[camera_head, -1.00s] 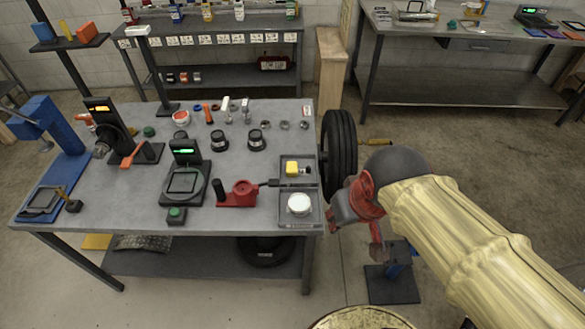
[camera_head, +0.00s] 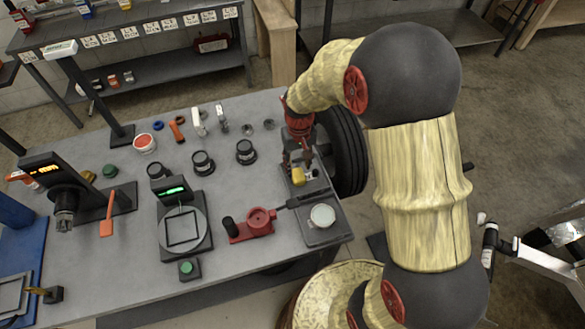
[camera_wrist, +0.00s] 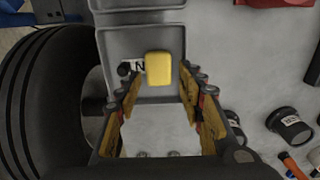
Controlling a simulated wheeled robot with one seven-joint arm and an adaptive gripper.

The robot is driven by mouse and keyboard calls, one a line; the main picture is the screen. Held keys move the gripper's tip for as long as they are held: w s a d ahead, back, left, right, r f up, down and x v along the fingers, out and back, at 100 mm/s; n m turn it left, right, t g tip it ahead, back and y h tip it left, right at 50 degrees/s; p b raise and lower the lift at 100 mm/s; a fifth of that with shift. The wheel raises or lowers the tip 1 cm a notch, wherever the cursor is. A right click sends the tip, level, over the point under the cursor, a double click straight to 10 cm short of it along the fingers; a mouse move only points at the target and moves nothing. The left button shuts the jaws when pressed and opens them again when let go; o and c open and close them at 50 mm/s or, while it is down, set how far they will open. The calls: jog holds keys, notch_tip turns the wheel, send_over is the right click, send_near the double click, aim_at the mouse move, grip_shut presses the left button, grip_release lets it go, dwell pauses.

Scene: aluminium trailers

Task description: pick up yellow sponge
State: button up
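The yellow sponge (camera_wrist: 158,68) lies in a grey tray compartment at the table's right edge. In the head view the sponge (camera_head: 298,176) shows just below my gripper (camera_head: 297,158). In the wrist view my gripper (camera_wrist: 165,95) is open, with its two fingers spread on either side of the picture. The sponge sits between and slightly beyond the fingertips, and no contact is visible. The grey tray (camera_wrist: 112,45) has another compartment, which holds a white round item (camera_head: 322,215) in the head view. A small black item (camera_wrist: 124,69) lies left of the sponge, by a white label.
A black tyre (camera_head: 343,148) stands close beside the table's right edge. A red tool (camera_head: 255,222) and a round-plate device with a green display (camera_head: 183,232) stand left of the tray. Black cylinders (camera_head: 245,152) stand further back.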

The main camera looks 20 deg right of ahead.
aim_at(298, 176)
jog(key=shift+w+d+f+b, duration=0.1)
jog(key=shift+f+b, duration=0.4)
jog(key=shift+f, duration=1.45)
jog(key=shift+d+f+b, duration=0.1)
jog(key=shift+f+b, duration=0.35)
jog(key=shift+f, duration=1.5)
jog(key=shift+c, duration=1.4)
jog(key=shift+c, duration=1.1)
jog(key=shift+r, duration=0.1)
jog(key=shift+r, duration=0.55)
notch_tip(298, 176, up, 2)
jog(key=shift+r+p, duration=0.1)
jog(key=shift+p, duration=0.35)
jog(key=s+d+r+p, duration=0.2)
jog(key=s+d+r, duration=0.1)
jog(key=s+r, duration=0.6)
jog(key=s, duration=0.4)
jog(key=shift+s+d+r+p, duration=0.2)
jog(key=shift+s+r+p, duration=0.1)
jog(key=shift+p, duration=0.05)
